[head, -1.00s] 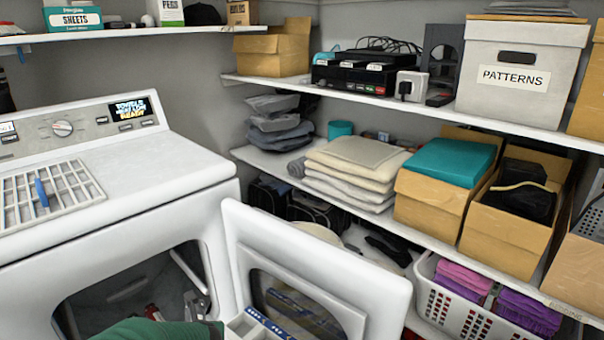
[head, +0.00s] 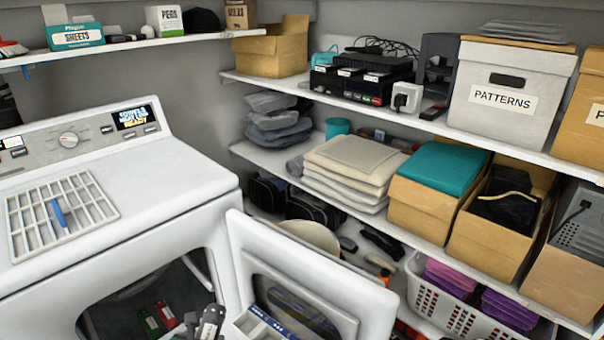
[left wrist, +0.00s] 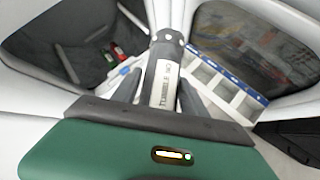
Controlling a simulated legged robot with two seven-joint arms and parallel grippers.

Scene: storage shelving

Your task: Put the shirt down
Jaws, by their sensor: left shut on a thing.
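My left gripper (head: 205,325) shows at the bottom edge of the head view, in front of the washer's open door hole. No shirt can be clearly made out in either view. My right gripper is not in view.
The white washer (head: 120,225) has its door (head: 240,235) swung open. Small red and green things lie inside it. A white rack (head: 60,215) lies on its top. Shelves hold folded cloths (head: 350,165), boxes and electronics; a white basket (head: 440,305) stands below right.

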